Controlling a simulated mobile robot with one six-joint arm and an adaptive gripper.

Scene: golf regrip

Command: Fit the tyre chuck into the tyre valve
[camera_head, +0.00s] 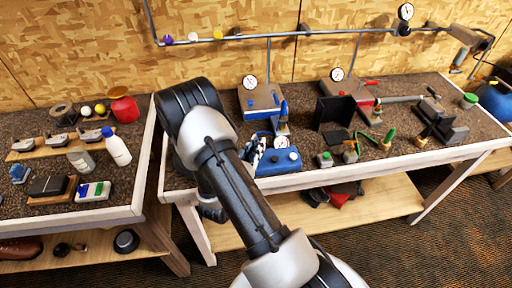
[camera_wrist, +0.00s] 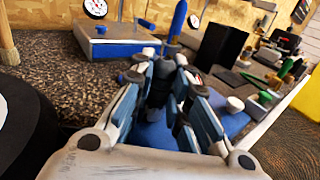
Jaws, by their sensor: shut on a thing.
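My gripper (camera_head: 257,150) is low over the near left part of the middle bench, at the left end of a blue unit (camera_head: 285,165) with a small gauge. In the wrist view its two blue-grey fingers (camera_wrist: 165,90) are closed around a dark piece (camera_wrist: 159,82), which looks like the tyre chuck; its shape is mostly hidden by the fingers. The blue unit also shows below and behind the fingers (camera_wrist: 160,137). An upright blue-handled tool (camera_wrist: 178,20) stands just beyond the fingers; it also shows in the head view (camera_head: 283,109). I cannot make out the tyre valve.
Two gauge boxes stand behind: one blue-fronted (camera_head: 260,103), one red-fronted (camera_head: 350,93). A black upright panel (camera_head: 333,112) and small green-topped items (camera_head: 325,159) are to the right. The left bench (camera_head: 125,195) holds a white bottle (camera_head: 116,147) and club heads. A pipe runs along the wall.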

